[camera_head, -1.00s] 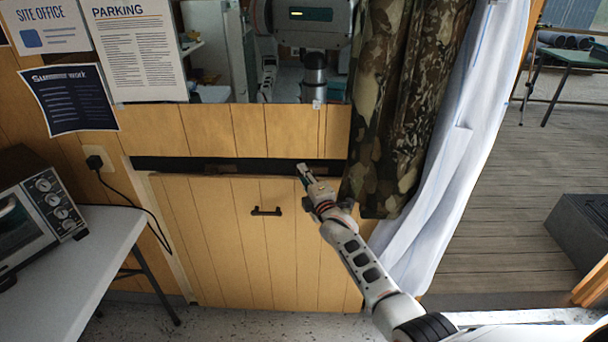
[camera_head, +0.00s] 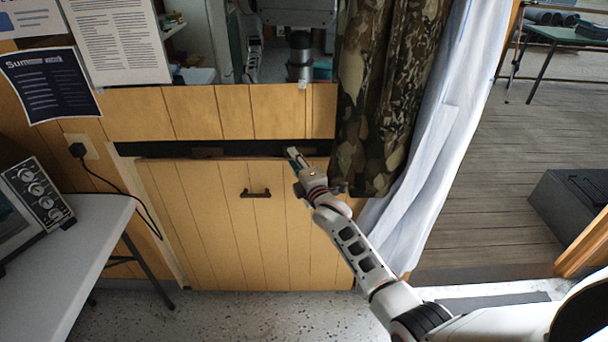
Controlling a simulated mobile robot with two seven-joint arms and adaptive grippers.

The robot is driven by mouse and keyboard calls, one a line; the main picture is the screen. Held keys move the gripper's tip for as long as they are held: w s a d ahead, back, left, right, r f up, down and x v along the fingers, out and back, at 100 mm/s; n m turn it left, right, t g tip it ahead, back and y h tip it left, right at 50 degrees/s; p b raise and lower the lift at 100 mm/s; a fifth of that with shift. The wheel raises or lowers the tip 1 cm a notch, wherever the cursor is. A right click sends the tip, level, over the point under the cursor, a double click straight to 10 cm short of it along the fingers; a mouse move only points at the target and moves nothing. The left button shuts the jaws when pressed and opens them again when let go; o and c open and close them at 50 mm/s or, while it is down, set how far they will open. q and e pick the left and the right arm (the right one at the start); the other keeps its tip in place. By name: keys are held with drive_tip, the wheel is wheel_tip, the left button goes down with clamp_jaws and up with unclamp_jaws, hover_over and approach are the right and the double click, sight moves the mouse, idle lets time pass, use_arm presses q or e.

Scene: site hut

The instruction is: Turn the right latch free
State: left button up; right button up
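A wooden plank panel (camera_head: 220,235) with a dark pull handle (camera_head: 256,193) stands below a dark horizontal gap (camera_head: 160,149). My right gripper (camera_head: 293,154) is at the panel's top edge, right of the handle, pointing up and left at the gap. Its fingers are small here, and I cannot tell whether they are open or shut, or touching anything. I cannot make out the right latch; the gripper may cover it. A small brownish piece (camera_head: 207,152) shows in the gap farther left; I cannot tell what it is. My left gripper is not in view.
A camouflage curtain (camera_head: 385,90) and a white curtain (camera_head: 445,120) hang close to the right of my gripper. A white table (camera_head: 75,240) with a toaster oven (camera_head: 38,195) stands at left. The speckled floor (camera_head: 250,315) before the panel is clear.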

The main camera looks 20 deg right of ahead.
drive_tip(key=s+d, duration=0.1)
drive_tip(key=s, duration=0.8)
drive_tip(key=shift+s, duration=0.35)
drive_tip(key=s+f+m+g, duration=0.2)
drive_tip(key=s+f+m, duration=0.3)
drive_tip(key=s, duration=0.6)
drive_tip(key=s+f+m+g, duration=0.2)
drive_tip(key=s+f+m, duration=0.3)
drive_tip(key=s+f, duration=0.4)
drive_tip(key=s+a+f+m+g+y, duration=0.1)
drive_tip(key=s+f+m+g, duration=0.2)
drive_tip(key=s, duration=1.2)
wheel_tip(320, 180, down, 4)
drive_tip(key=shift+s+r+m, duration=0.1)
drive_tip(key=shift+s+m, duration=0.1)
drive_tip(key=shift+m, duration=0.8)
